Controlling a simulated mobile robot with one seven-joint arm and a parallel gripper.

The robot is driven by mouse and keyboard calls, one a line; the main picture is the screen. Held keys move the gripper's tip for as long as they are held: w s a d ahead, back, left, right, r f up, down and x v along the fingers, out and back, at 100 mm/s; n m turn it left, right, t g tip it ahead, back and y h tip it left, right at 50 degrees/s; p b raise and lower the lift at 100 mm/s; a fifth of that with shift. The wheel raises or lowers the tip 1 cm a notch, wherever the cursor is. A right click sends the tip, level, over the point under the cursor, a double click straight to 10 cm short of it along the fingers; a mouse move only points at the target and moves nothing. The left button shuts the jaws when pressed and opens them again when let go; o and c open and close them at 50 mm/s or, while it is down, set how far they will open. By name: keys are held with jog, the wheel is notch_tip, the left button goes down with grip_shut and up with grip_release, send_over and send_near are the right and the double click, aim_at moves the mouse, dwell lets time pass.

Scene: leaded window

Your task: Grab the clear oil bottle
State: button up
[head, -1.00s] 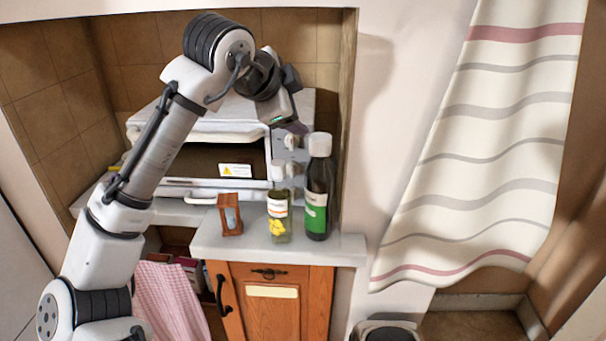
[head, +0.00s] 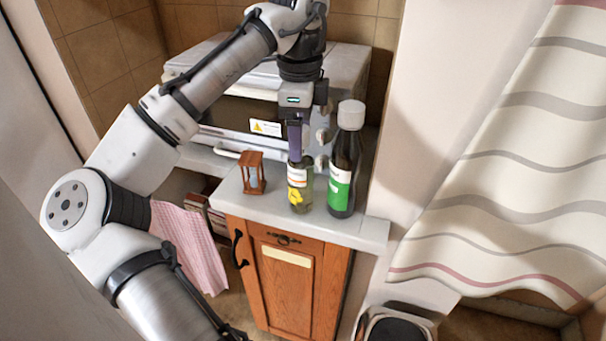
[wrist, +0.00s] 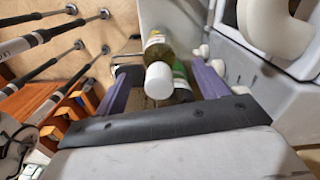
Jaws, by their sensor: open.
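The clear oil bottle (head: 300,190) stands upright on the countertop, with yellow liquid and a yellow-and-white label. In the wrist view the clear oil bottle (wrist: 157,48) shows a white cap toward the camera. My gripper (head: 297,150) points down over its top, with a purple finger in front of its neck. In the wrist view my gripper (wrist: 163,88) is open, its purple fingers apart on either side of the cap. I cannot tell whether either finger touches the bottle.
A taller dark bottle (head: 345,165) with a green label and white cap stands close on the right. A wooden hourglass (head: 252,173) stands to the left. A white oven-like appliance (head: 350,65) is behind. The counter's front edge (head: 345,233) is bare.

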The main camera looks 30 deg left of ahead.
aim_at(301, 172)
jog(key=shift+d+f+p, duration=0.15)
jog(key=shift+f+p, duration=0.25)
jog(key=shift+f, duration=1.75)
jog(key=c, duration=1.5)
jog(key=shift+r+p, duration=0.2)
jog(key=shift+p, duration=0.15)
jog(key=shift+c, duration=0.2)
